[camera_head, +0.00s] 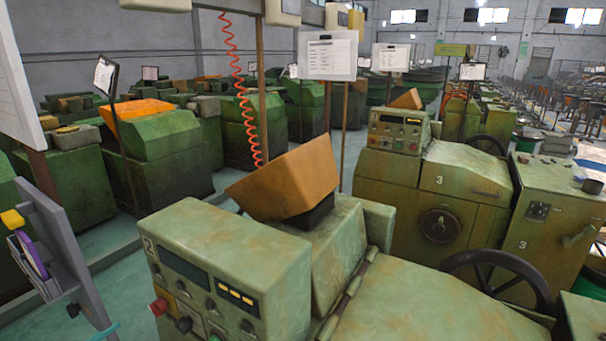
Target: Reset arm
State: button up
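My gripper and arm do not show in the head camera view, so I cannot see whether the gripper is open or shut.
A green machine marked 3 (435,185) stands to the right behind. A grey panel stand (62,255) with a purple disc is at the left. A red coiled hose (243,100) hangs near the middle.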

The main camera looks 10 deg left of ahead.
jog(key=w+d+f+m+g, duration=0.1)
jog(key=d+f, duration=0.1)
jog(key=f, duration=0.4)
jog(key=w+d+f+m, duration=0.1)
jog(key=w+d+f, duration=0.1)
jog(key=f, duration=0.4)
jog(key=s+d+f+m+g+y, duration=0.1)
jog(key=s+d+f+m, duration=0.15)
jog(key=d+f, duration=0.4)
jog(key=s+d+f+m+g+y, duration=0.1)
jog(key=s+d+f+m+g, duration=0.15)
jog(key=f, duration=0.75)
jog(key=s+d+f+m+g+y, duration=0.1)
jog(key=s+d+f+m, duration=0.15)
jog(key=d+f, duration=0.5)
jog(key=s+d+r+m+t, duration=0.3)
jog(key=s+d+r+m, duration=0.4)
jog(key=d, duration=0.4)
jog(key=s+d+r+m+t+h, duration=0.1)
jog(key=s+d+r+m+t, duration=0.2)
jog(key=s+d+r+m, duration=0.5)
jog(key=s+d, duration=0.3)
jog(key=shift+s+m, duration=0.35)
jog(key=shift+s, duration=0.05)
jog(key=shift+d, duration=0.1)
